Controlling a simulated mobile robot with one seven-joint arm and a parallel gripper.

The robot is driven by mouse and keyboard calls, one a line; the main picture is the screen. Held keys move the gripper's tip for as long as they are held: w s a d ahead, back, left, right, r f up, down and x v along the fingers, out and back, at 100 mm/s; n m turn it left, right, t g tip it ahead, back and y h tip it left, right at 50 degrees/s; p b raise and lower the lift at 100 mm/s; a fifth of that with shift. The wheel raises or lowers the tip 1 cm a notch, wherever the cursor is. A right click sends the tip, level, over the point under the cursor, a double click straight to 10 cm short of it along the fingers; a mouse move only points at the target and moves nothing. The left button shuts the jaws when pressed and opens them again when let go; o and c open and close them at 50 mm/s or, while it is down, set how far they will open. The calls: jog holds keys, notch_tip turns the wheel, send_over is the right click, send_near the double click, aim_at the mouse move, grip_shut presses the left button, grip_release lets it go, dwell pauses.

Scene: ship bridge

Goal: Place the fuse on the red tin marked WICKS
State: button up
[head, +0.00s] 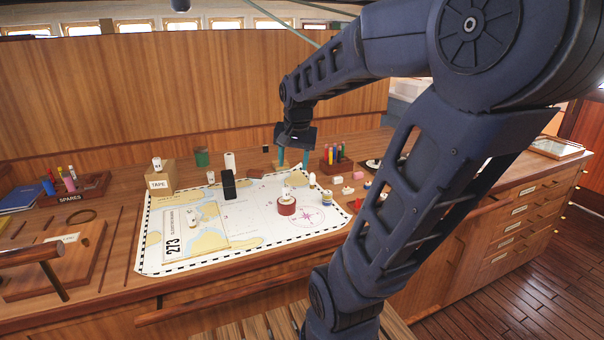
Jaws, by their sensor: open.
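A small red tin (287,208) with a pale top stands on the chart, right of the chart's middle. Its lettering is too small to read. A small whitish piece (285,193) appears to stand upright on the tin; it may be the fuse, but I cannot tell for sure. Other small pale pieces, one of them white and upright (312,180), stand to the right of the tin. My gripper (293,159) is above the far part of the desk, behind the tin. Its two teal fingers point down, apart, with nothing visible between them.
My arm hides part of the desk's right side.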

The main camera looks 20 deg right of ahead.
jog(key=s+a+n+t, duration=0.1)
jog(key=s+n, duration=0.5)
jog(key=s, duration=0.3)
jog(key=shift+t, duration=0.4)
